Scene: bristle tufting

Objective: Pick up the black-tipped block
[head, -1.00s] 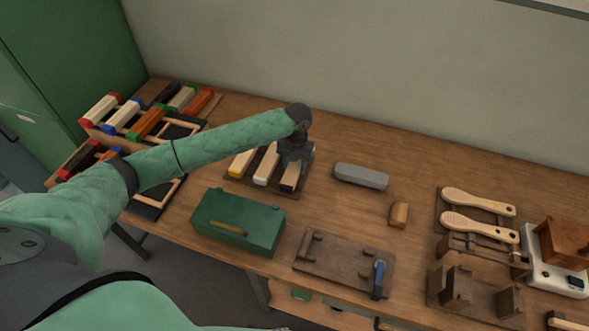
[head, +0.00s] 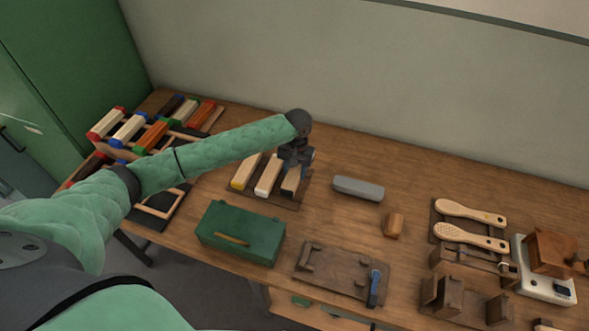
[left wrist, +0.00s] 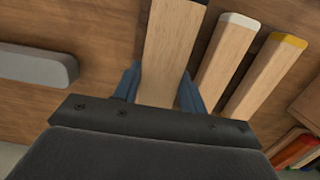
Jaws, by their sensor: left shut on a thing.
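The black-tipped block (head: 290,182) is a pale wooden bar at the right end of a row on a dark wooden tray (head: 286,203). My left gripper (head: 295,164) comes down over its far part and is shut on it. In the left wrist view the block (left wrist: 168,55) stands between the two blue fingers (left wrist: 160,92), with its tip barely showing at the top edge. I cannot tell whether it is clear of the tray. A white-tipped block (head: 268,176) and a yellow-tipped block (head: 245,172) lie beside it. My right gripper is out of view.
A grey rounded bar (head: 358,188) lies right of the tray. A green box (head: 241,233) stands in front, with a wooden fixture (head: 342,272) to its right. Racks of coloured-end blocks (head: 150,130) are at left, wooden brushes (head: 470,212) at right.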

